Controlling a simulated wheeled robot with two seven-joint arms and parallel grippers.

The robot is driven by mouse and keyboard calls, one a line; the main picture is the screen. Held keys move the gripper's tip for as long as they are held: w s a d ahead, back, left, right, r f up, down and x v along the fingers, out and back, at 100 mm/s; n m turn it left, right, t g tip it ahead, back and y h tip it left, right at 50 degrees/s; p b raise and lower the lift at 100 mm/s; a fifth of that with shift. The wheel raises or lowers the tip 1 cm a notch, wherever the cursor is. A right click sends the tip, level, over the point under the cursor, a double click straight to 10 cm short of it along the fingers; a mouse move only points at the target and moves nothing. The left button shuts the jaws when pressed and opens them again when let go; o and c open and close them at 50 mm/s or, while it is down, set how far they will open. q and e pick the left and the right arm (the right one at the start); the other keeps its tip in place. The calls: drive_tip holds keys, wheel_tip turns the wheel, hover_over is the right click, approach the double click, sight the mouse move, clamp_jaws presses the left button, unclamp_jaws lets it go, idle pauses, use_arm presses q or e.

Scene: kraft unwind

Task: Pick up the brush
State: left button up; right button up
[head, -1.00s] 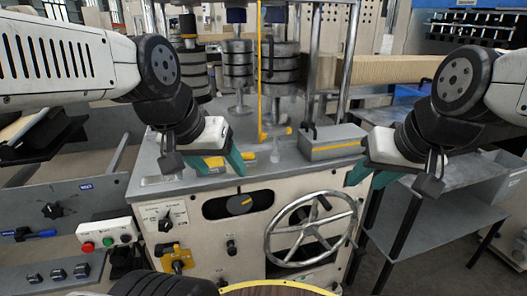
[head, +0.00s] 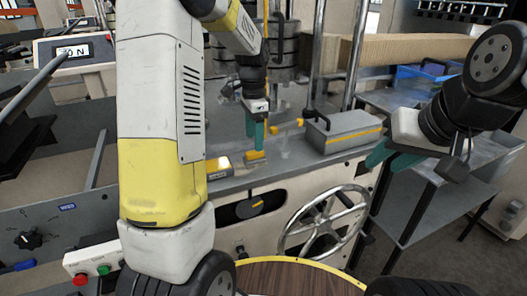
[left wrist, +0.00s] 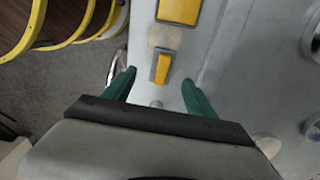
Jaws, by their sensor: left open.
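A small brush with a yellow handle (head: 255,155) and a tan bristle end lies on the grey machine top. It also shows in the left wrist view (left wrist: 161,68), where the tan end (left wrist: 165,48) points up the picture. My left gripper (head: 256,128) points down just above the brush. Its teal fingers are apart and empty, with the brush between and slightly beyond the tips in the left wrist view (left wrist: 157,82). My right gripper (head: 385,158) hangs at the machine's right side with nothing visible in it; its finger gap is unclear.
A yellow-topped block (head: 218,165) lies left of the brush. A grey box with a yellow stripe (head: 343,132) stands to its right, and a handwheel (head: 322,228) is on the machine front. Metal posts and stacked weights (head: 284,62) stand behind.

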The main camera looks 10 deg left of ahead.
sight(255, 153)
use_arm(q)
drive_tip(key=f, duration=0.7)
drive_tip(key=shift+w, duration=0.25)
clamp_jaws()
drive_tip(key=shift+r, duration=0.1)
drive_tip(key=shift+r, duration=0.5)
drive_tip(key=r, duration=0.2)
drive_tip(key=shift+s+d+r, duration=0.25)
drive_tip(key=shift+s+r, duration=0.05)
drive_tip(key=shift+s, duration=0.1)
drive_tip(key=s+d+r, duration=0.1)
drive_tip(key=s+d, duration=0.7)
drive_tip(key=s, duration=0.4)
drive_tip(key=shift+s+d+r, duration=0.15)
drive_tip(key=shift+s+d, duration=0.05)
drive_tip(key=shift+s, duration=0.05)
